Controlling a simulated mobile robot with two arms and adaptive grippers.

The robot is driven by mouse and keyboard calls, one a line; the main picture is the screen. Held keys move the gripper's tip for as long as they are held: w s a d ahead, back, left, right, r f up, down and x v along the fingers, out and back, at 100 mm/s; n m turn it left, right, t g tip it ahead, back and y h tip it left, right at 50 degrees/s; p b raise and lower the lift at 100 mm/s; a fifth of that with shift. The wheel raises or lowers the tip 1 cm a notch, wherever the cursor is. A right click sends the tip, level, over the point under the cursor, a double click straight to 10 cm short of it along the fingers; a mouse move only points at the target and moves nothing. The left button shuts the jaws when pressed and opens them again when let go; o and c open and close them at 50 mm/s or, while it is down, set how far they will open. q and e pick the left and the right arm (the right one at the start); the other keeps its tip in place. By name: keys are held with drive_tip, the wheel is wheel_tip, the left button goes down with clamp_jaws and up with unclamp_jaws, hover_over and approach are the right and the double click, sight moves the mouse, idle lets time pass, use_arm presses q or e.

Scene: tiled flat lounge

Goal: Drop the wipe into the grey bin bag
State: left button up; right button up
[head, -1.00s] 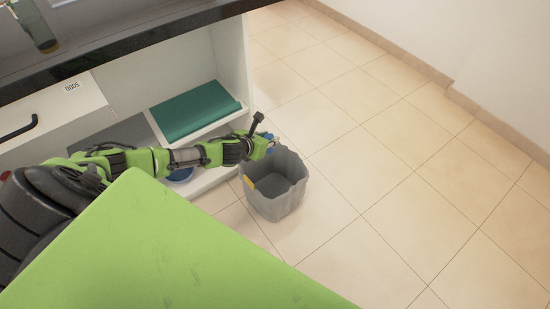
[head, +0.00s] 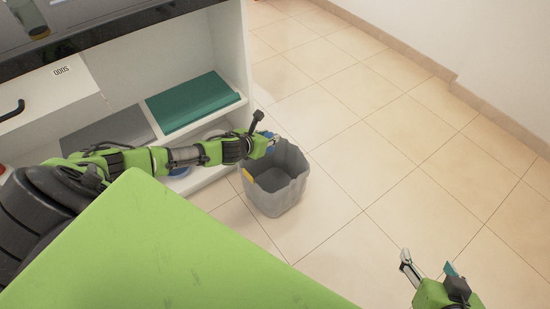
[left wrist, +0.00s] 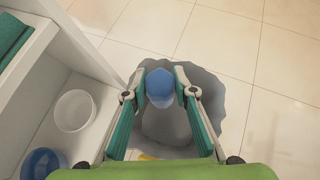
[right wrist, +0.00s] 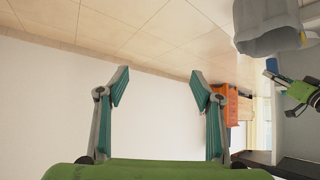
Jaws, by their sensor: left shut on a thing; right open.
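The grey bin bag (head: 277,200) stands open on the tiled floor beside the cabinet, with a small yellow patch on its rim. It also shows below the fingers in the left wrist view (left wrist: 205,88) and at the top right of the right wrist view (right wrist: 265,40). My left gripper (head: 270,140) is at the bag's cabinet-side rim in the head view. It is shut on the blue wipe (left wrist: 160,84), which is between its fingertips with the bag's opening behind it. My right gripper (head: 428,266) is open and empty over the floor at lower right.
The white open cabinet (head: 232,60) holds a teal box (head: 192,101) on a shelf. In the left wrist view, a white bowl (left wrist: 74,111) and a blue bowl (left wrist: 40,163) sit low inside it. An orange object (right wrist: 232,101) shows in the right wrist view. Floor right of the bag is clear.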

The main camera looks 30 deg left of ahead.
use_arm(q)
drive_tip(key=shift+f+b, duration=0.3)
drive_tip(key=shift+f, duration=0.05)
use_arm(e)
drive_tip(key=shift+w+a+r+t+y, duration=0.15)
drive_tip(key=shift+w+a+r+t, duration=0.2)
drive_tip(key=shift+w+r+t, duration=0.35)
drive_tip(key=shift+w+a+r+t+y, duration=0.15)
drive_tip(key=shift+w+a+r+t, duration=0.2)
drive_tip(key=shift+w+r, duration=0.6)
use_arm(q)
drive_tip(key=o, duration=1.2)
drive_tip(key=v, duration=1.2)
